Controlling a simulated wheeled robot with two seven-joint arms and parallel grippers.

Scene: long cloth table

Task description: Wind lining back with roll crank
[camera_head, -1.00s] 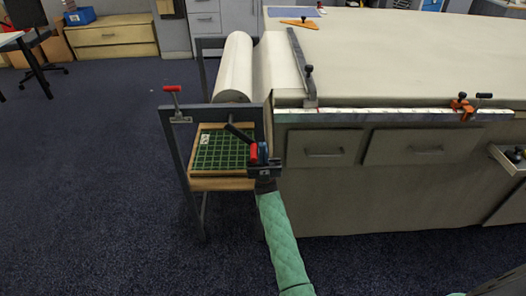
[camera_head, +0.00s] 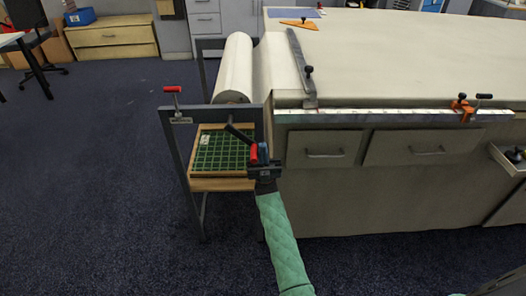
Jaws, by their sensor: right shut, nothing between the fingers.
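The cream lining roll (camera_head: 236,66) lies in a grey metal frame (camera_head: 182,150) at the left end of the table. Its lining runs over onto the table (camera_head: 400,55). The roll crank (camera_head: 238,132) has a dark arm slanting down to the right and a red handle (camera_head: 253,152) at its end. My right gripper (camera_head: 262,160), on a green-sleeved arm, is shut and empty right by the red handle. The gripper partly covers the handle's lower part, and I cannot tell whether they touch. My left gripper is not in view.
A small red-handled lever (camera_head: 173,89) stands on the frame's left post. A metal bar (camera_head: 301,68) lies across the cloth. The blue floor (camera_head: 90,190) at left is clear.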

